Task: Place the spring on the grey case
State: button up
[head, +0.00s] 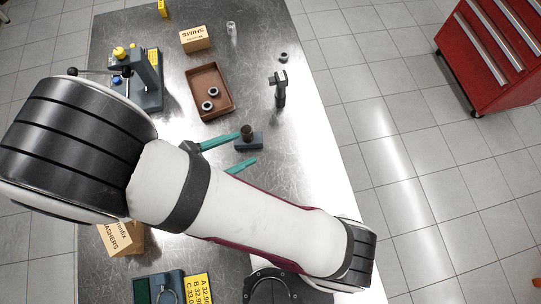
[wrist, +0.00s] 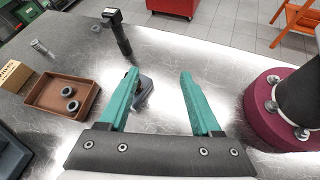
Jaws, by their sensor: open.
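A small pale cylinder, likely the spring (head: 231,29), is at the back of the metal table; its coils are too small to make out. It also shows at the far left of the wrist view (wrist: 39,46). A small blue-grey block (head: 249,145) with a dark round post on it may be the grey case; I cannot tell for sure. My gripper (head: 249,147) has teal fingers, open and empty, close to this block. In the wrist view my gripper (wrist: 159,74) partly hides the block (wrist: 145,86) behind its left finger.
A brown tray (head: 223,112) holds two dark rings. A dark upright part (head: 279,90) and a dark ring (head: 283,57) stand right of it. My arm hides much of the near table.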

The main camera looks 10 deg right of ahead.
jog(key=s+d+r+m+g+y, duration=0.2)
jog(key=s+r+m+y, duration=0.3)
jog(key=m, duration=0.8)
jog(key=s+d+r+m+g+y, duration=0.3)
jog(key=s+d+r+m+y, duration=0.2)
jog(key=m, duration=0.8)
jog(key=y, duration=0.2)
jog(key=shift+d+m+y, duration=0.25)
jog(key=shift+m+y, duration=0.05)
jog(key=shift+m, duration=0.1)
